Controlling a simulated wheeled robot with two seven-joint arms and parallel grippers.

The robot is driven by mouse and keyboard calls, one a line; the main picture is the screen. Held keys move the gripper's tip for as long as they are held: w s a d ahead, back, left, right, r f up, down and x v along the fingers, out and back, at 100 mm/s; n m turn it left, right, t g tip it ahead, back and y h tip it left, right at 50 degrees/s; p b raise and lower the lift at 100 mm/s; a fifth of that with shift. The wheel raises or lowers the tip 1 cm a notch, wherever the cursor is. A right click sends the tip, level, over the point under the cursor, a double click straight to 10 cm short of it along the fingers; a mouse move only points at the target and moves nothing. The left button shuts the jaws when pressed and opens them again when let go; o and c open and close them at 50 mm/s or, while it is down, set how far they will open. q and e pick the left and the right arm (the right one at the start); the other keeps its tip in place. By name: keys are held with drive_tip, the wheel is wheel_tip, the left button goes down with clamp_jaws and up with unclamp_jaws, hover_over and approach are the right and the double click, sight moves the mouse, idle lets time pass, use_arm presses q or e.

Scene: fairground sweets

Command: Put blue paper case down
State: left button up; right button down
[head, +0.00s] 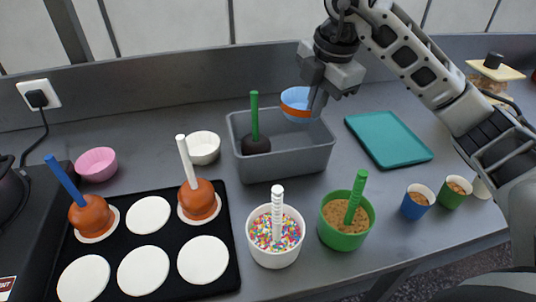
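The blue paper case (294,98) is in the air over the back right of the grey bin (290,165). It shows light blue with an orange band low on its side. My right gripper (312,97) is at the case's right side and appears shut on its rim; the fingertips are partly hidden. My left gripper is not in view.
A dark apple with a green stick (256,143) is in the grey bin. A white case (203,147) and a pink case (97,164) stand to the left. A black tray (127,215) holds white discs and two caramel apples. A bare teal tray (390,139) lies right.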

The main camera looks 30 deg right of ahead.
wheel_tip(320, 180, down, 10)
drive_tip(key=shift+w+f, duration=0.1)
drive_tip(key=shift+f, duration=0.1)
drive_tip(key=shift+w+f, duration=0.1)
drive_tip(key=shift+f, duration=0.1)
drive_tip(key=c, duration=2.1)
unclamp_jaws()
drive_tip(key=shift+f+b, duration=0.15)
drive_tip(key=shift+b, duration=0.15)
drive_tip(key=shift+o, duration=0.7)
drive_tip(key=shift+r, duration=0.4)
wheel_tip(320, 180, up, 11)
drive_tip(key=s+p, duration=0.1)
drive_tip(key=s, duration=0.1)
drive_tip(key=shift+s+d+r, duration=0.15)
drive_tip(key=shift+s+d, duration=0.05)
drive_tip(key=shift+d, duration=0.05)
